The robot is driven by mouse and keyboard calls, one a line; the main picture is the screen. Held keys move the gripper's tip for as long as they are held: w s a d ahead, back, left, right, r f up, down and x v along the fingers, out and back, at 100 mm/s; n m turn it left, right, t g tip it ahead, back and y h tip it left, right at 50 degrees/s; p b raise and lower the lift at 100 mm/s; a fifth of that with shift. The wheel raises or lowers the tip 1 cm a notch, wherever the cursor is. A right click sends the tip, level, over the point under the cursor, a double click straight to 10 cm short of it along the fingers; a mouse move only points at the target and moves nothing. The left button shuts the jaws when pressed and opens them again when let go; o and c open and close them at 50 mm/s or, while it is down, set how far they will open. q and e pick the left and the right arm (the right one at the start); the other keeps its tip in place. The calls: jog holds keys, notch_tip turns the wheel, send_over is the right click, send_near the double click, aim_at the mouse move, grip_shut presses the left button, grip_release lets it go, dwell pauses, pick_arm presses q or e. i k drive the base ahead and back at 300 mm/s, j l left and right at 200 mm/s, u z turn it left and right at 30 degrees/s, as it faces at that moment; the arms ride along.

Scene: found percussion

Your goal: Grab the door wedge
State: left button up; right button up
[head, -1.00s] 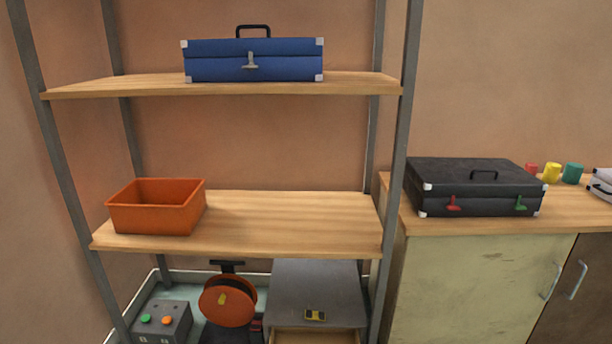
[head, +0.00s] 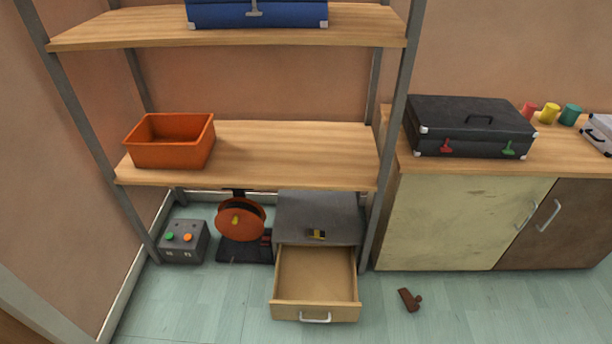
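A small dark brown object that looks like the door wedge (head: 408,300) lies on the floor at the lower right of the head view. It is to the right of the open drawer (head: 315,290) and in front of the cream cabinet door (head: 458,225), apart from both. Neither of my grippers is in view.
The pulled-out drawer of the grey cabinet (head: 300,207) looks empty and juts out over the floor. A small yellow and black item (head: 317,235) lies on that cabinet. A shelf post (head: 390,135) stands behind the wedge. The floor (head: 480,315) around the wedge is clear.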

aim_at(411, 303)
jog(key=z, duration=1.05)
jog(key=l, duration=0.15)
jog(key=i, duration=0.05)
